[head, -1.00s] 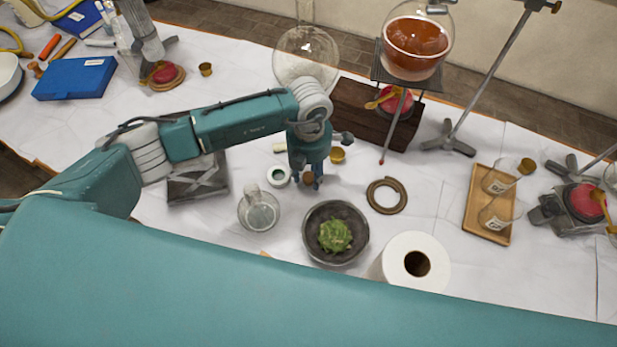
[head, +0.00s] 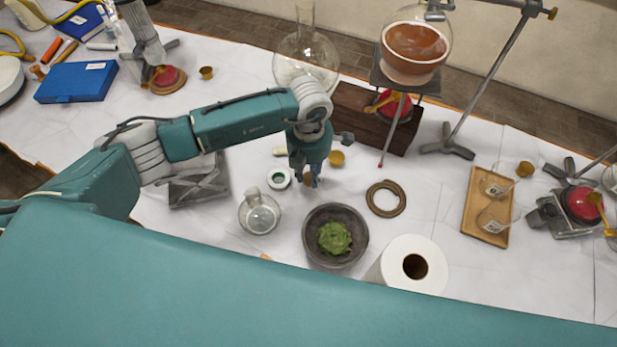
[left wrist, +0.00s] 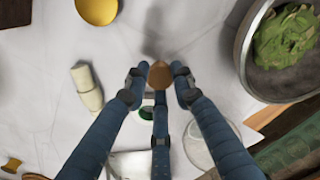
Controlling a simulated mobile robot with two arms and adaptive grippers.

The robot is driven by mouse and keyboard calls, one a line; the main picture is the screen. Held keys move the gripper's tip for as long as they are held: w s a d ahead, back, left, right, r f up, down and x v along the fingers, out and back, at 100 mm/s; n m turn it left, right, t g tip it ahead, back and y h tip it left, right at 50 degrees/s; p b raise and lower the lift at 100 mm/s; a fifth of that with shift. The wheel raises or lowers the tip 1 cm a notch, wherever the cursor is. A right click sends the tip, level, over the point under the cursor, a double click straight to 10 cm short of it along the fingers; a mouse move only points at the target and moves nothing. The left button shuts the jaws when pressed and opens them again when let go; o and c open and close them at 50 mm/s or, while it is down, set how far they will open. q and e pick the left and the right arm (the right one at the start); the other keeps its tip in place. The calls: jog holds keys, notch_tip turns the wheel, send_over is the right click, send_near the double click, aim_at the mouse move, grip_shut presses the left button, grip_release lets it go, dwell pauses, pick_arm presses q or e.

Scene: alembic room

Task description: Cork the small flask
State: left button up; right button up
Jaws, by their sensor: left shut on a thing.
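The small flask (head: 259,213) is clear glass and stands upright on the white-covered table, its neck open. Part of its glass also shows in the left wrist view (left wrist: 200,143), behind a finger. My left gripper (head: 310,181) points down to the right of the flask and slightly farther back, apart from it. Its three fingers are shut on a small brown cork (left wrist: 160,74), which shows between the fingertips in the left wrist view. My right gripper is not in view.
A grey bowl with green leaves (head: 309,230) stands right of the flask, a paper roll (head: 427,254) beyond it. A white jar (head: 278,178) stands just behind the flask, and a large round flask (head: 306,60) farther back. A cork ring (head: 386,198) lies to the right.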

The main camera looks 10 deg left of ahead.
pick_arm(q)
jog(key=shift+r+p, duration=0.5)
jog(key=shift+r, duration=0.6)
